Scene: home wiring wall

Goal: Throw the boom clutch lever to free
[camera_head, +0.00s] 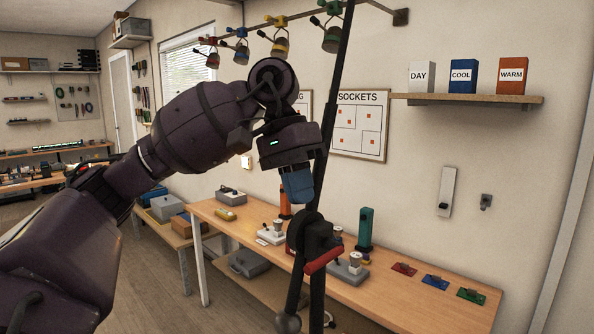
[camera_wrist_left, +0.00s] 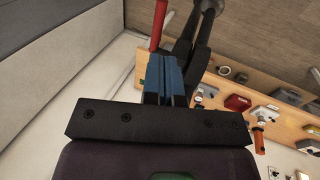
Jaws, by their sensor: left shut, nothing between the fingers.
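The boom is a black pole (camera_head: 336,90) that runs down to a dark round clutch joint (camera_head: 312,233) in front of the bench. The boom clutch lever, a red bar (camera_head: 324,261), sticks out from the joint and slants up to the right. In the left wrist view the red lever (camera_wrist_left: 158,24) is just past the fingertips, beside black bars (camera_wrist_left: 190,40). My left gripper (camera_head: 299,198), with blue fingers, points down just above the joint. It is shut and empty, and its fingers (camera_wrist_left: 166,60) appear apart from the lever. My right gripper is not in view.
A wooden bench (camera_head: 400,305) behind the boom holds small devices, a green upright block (camera_head: 365,228) and coloured plates (camera_head: 435,282). A wall shelf (camera_head: 465,99) carries DAY, COOL and WARM boxes. A rail (camera_head: 290,16) with hanging coloured items is overhead.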

